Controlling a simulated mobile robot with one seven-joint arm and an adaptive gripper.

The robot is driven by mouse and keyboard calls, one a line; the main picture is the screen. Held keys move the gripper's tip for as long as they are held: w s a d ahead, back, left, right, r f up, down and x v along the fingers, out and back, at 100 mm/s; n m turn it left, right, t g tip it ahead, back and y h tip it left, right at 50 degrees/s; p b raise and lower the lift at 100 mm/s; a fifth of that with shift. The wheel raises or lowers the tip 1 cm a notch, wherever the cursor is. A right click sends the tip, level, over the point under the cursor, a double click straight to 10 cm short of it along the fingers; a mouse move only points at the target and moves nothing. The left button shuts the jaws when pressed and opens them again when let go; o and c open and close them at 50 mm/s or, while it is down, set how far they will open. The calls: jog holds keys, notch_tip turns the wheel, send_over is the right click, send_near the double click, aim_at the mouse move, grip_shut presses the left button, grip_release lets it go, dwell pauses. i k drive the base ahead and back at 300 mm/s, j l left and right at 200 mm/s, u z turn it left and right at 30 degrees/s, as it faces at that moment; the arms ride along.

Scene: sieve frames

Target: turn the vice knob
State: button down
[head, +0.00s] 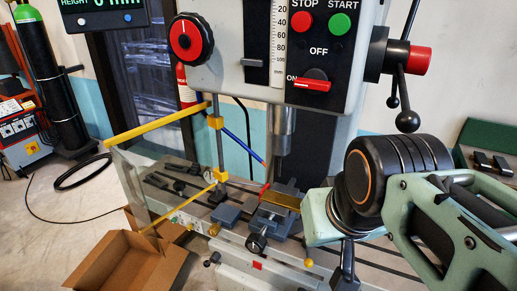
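The vice (285,222) is blue-grey and sits on the drill machine's table, with a brass-coloured block (280,200) between its jaws. The vice knob (256,243) is a round black knob with a pale mark, on the vice's near side. My mint-green arm with a black joint comes in from the right. My gripper (345,265) seems to be the dark part hanging below the arm's end, right of the knob and apart from it. Its fingertips are not clear, so I cannot tell whether it is open or shut.
The drill column panel (318,50) with switches rises behind the vice. A lever handle (407,60) is at upper right. A clear guard with yellow bars (150,127) stands left. An open cardboard box (130,262) lies at lower left. Ball-ended handles (215,258) stick out below the table.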

aim_at(256, 243)
jog(key=l+u, duration=0.45)
jog(key=k+l+u, duration=0.15)
jog(key=u, duration=0.25)
